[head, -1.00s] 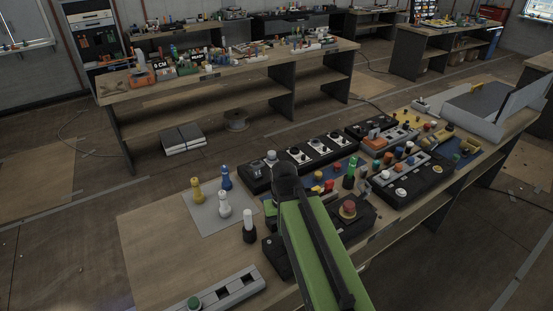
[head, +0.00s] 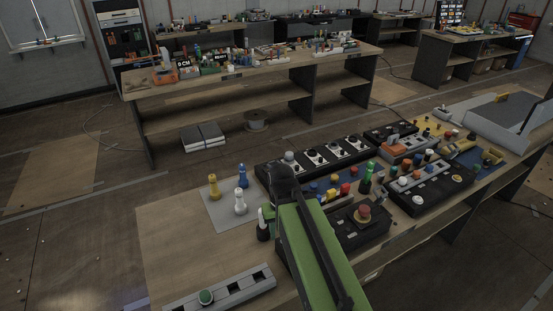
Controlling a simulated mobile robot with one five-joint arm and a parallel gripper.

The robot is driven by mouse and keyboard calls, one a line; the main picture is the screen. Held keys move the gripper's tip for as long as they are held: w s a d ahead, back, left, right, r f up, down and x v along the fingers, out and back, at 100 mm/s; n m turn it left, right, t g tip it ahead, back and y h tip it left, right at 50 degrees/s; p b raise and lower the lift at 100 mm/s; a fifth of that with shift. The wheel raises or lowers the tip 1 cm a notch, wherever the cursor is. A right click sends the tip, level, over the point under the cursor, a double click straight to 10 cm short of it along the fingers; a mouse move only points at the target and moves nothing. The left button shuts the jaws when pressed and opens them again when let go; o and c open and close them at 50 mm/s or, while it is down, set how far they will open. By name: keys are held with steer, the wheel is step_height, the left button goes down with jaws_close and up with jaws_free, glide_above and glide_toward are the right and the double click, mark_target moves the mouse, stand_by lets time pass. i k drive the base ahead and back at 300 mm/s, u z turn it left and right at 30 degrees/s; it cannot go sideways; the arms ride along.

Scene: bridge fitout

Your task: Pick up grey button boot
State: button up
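A small grey rounded cap (head: 289,156) stands on the back-left end of a black panel box (head: 268,170); it may be the grey button boot, but it is too small to be sure. My green arm reaches in from the bottom, and its dark end joint lies just in front of that box. My gripper does not show; the arm hides what lies below the joint.
A pale mat (head: 216,221) holds a yellow (head: 213,187), a blue (head: 243,176) and a white piece (head: 240,203). A red mushroom button (head: 363,213) sits right of my arm. A grey rail with a green button (head: 206,297) lies in front.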

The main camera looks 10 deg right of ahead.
mark_target(289, 156)
steer(key=z, duration=5.3)
steer(key=i, duration=0.1)
steer(key=z, duration=3.15)
steer(key=k, duration=2.25)
steer(key=z, duration=0.9)
steer(key=i, duration=1)
steer(key=u, duration=0.1)
